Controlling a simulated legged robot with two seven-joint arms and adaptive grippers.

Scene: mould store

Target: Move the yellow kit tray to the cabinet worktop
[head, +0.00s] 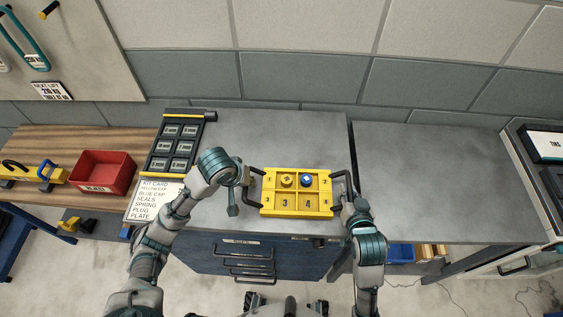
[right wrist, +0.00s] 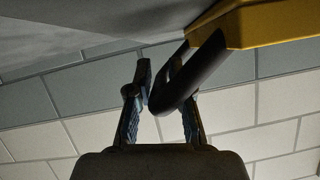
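The yellow kit tray (head: 297,191) is over the grey top (head: 300,130) of the blue drawer cabinet (head: 240,258). Its compartments bear numbers; a yellow cap (head: 287,180) and a blue cap (head: 306,180) sit in the back ones. I cannot tell whether the tray touches the top. My right gripper (head: 346,203) is at the right black handle (head: 340,177). In the right wrist view the handle (right wrist: 190,80) runs between its fingers (right wrist: 160,80), which look closed on it.
A black rack (head: 157,170) and a white kit card (head: 150,213) lie left of the tray. A wooden bench (head: 70,145) with a red bin (head: 100,172) stands farther left. Another grey worktop (head: 430,180), mostly bare, stands right, past a narrow gap. A wall rises behind.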

